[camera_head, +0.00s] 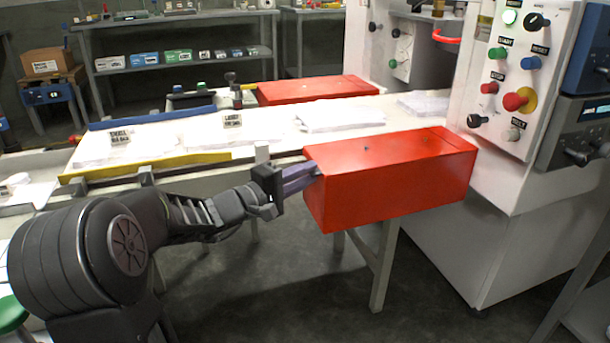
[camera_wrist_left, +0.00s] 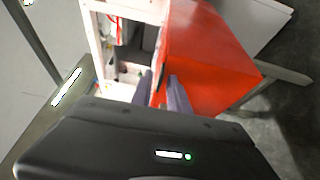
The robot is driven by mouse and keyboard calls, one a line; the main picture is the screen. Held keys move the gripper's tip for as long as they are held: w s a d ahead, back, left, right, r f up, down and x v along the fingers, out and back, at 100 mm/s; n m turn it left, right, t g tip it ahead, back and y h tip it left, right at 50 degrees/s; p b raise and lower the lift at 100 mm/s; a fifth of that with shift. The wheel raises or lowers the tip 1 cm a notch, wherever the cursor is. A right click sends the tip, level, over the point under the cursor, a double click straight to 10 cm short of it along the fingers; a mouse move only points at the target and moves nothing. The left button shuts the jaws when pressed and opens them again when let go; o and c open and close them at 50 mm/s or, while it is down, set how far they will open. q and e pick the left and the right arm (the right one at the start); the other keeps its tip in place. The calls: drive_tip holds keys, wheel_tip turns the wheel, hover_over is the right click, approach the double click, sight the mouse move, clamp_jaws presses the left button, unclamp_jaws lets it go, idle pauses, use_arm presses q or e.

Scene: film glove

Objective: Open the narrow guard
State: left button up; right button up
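A long red box-shaped guard (camera_head: 390,180) sits at the front edge of the white table, its right end against the white machine. A second red guard (camera_head: 315,89) lies farther back. I cannot tell by label which one is the narrow guard. My left gripper (camera_head: 316,170) is at the left end of the near guard, fingertips at its end face. In the left wrist view, the fingers (camera_wrist_left: 160,78) stand apart beside the red guard (camera_wrist_left: 208,60), with a dark strip near their tips. Whether they are clamped on anything is unclear. My right gripper is out of view.
The white control panel (camera_head: 517,70) with buttons and knobs rises at the right. Paper stacks (camera_head: 340,116) and small signs stand on the white table (camera_head: 270,130). A yellow strip (camera_head: 150,166) runs along its front. Floor below the near guard is free around a table leg (camera_head: 385,265).

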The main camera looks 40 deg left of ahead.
use_arm(q)
clamp_jaws()
idle(1.1)
